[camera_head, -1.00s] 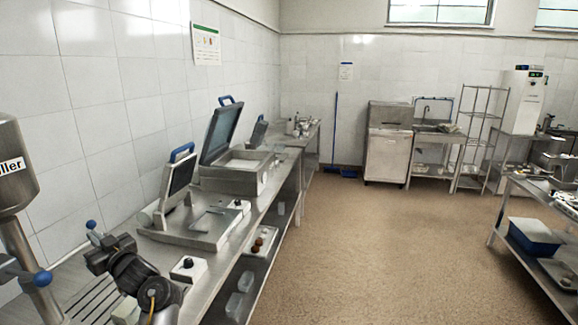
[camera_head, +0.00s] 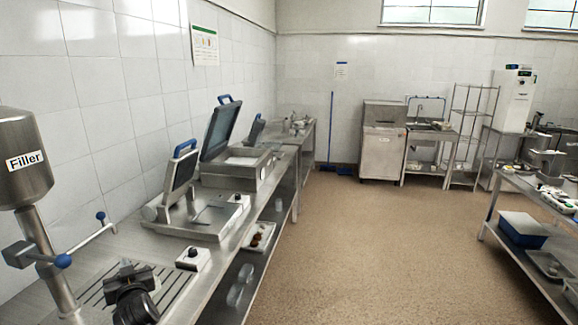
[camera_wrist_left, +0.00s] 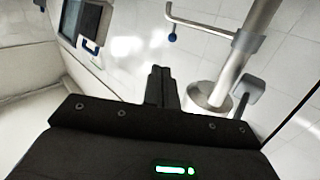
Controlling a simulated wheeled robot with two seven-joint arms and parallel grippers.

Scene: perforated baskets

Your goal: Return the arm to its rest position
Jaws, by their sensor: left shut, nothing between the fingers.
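My left arm comes in at the bottom left of the head view. Its black gripper (camera_head: 127,272) is over the slatted part of the steel counter (camera_head: 218,258), near the filler machine. In the left wrist view the two dark fingers (camera_wrist_left: 160,76) are pressed together with nothing between them. My right gripper is in neither current view.
The filler (camera_head: 25,158), with its blue-knobbed handle (camera_head: 82,243), stands close left of my gripper. The brown floor (camera_head: 370,250) is clear.

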